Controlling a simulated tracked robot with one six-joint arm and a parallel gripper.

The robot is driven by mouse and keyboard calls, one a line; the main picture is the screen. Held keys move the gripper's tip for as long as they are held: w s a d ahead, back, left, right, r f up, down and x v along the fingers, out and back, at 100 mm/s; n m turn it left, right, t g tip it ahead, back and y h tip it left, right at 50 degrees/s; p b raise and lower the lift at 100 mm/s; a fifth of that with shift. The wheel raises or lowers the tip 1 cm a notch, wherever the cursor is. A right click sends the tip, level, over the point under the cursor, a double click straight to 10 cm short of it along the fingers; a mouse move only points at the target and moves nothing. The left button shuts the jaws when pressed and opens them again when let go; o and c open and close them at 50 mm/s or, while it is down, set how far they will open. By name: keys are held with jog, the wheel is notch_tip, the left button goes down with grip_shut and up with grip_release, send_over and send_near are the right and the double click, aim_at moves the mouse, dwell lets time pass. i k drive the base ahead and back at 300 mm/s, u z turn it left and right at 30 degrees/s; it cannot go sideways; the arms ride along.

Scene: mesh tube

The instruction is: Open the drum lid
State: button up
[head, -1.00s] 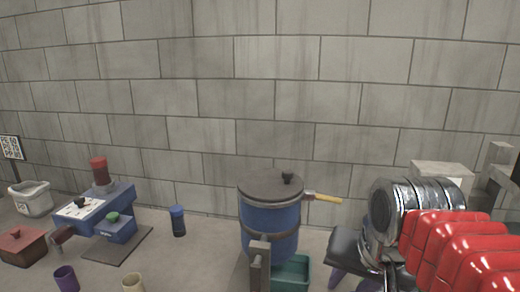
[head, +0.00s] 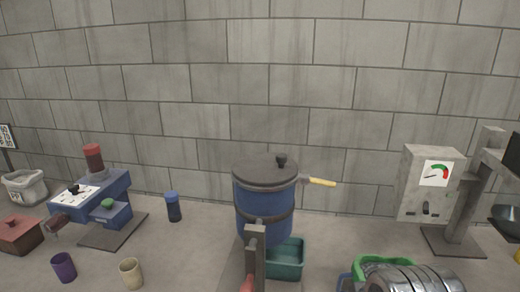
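The blue drum (head: 262,215) stands at the centre of the head view, in front of the block wall. Its dark round lid (head: 255,172) sits on top and looks closed. A small black knob (head: 281,160) stands up near the lid's back right edge. A handle with a yellow grip (head: 320,182) sticks out to the right just below the lid. A grey post (head: 255,253) stands in front of the drum and hides part of it. My gripper does not show.
A teal bin (head: 290,258) sits beside the drum's base. A grey box with a gauge (head: 428,185) stands at right. A blue machine (head: 95,195), a dark blue cylinder (head: 173,207) and cups (head: 64,267) are at left.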

aim_at(258, 170)
jog(key=u, duration=0.25)
jog(key=k, duration=0.7)
jog(key=u, duration=0.6)
jog(key=k, duration=0.65)
jog(key=u, duration=0.5)
jog(key=i, duration=1.7)
jog(key=z, duration=0.1)
